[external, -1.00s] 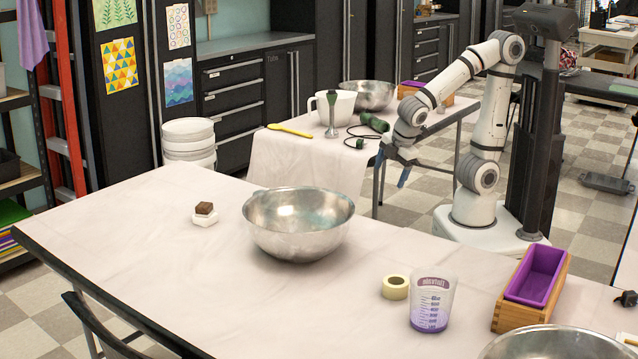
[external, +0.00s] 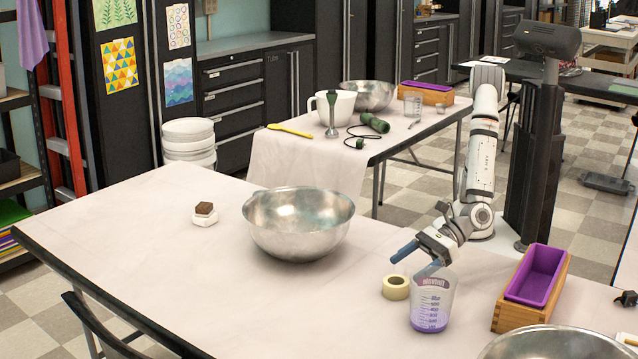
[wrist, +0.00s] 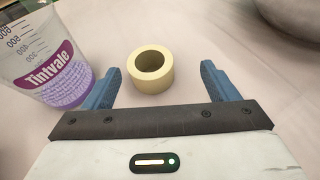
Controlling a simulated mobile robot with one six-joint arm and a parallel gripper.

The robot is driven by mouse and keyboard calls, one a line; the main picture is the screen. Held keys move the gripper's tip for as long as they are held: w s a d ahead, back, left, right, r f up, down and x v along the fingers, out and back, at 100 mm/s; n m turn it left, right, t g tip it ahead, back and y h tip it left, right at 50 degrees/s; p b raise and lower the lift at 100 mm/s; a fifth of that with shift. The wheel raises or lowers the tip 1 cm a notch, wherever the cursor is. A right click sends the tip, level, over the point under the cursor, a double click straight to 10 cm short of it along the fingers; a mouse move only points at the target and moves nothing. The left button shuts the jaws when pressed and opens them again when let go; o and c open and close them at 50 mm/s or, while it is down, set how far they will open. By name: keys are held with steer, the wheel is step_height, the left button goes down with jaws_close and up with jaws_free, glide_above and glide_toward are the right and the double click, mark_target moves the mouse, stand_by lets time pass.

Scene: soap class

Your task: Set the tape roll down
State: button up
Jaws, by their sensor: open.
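The tape roll (external: 395,288) is a cream ring lying flat on the near table, just left of the measuring cup. In the wrist view the tape roll (wrist: 151,72) sits beyond and between my fingertips, with clear gaps to both. My gripper (external: 418,256) has blue fingers, is open and empty, and is above and behind the roll, pointing down and to the left. In the wrist view my gripper (wrist: 160,82) has its fingers spread wide.
A clear measuring cup (external: 432,305) with purple liquid stands close beside the roll and my right finger. A steel bowl (external: 298,225) is to the left. A wooden box with a purple liner (external: 532,285) is to the right.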

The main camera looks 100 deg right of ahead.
mark_target(384, 291)
steer(key=shift+s+a+f+n, duration=0.15)
steer(key=shift+a+f+n, duration=0.15)
steer(key=shift+a, duration=0.15)
steer(key=shift+w+a+f, duration=0.1)
steer(key=shift+w+a, duration=0.05)
steer(key=shift+w, duration=0.15)
steer(key=b+x, duration=0.1)
steer(key=x, duration=0.6)
steer(key=shift+s+a, duration=0.1)
steer(key=shift+a, duration=0.05)
steer(key=shift+c, duration=0.3)
steer(key=c, duration=1.1)
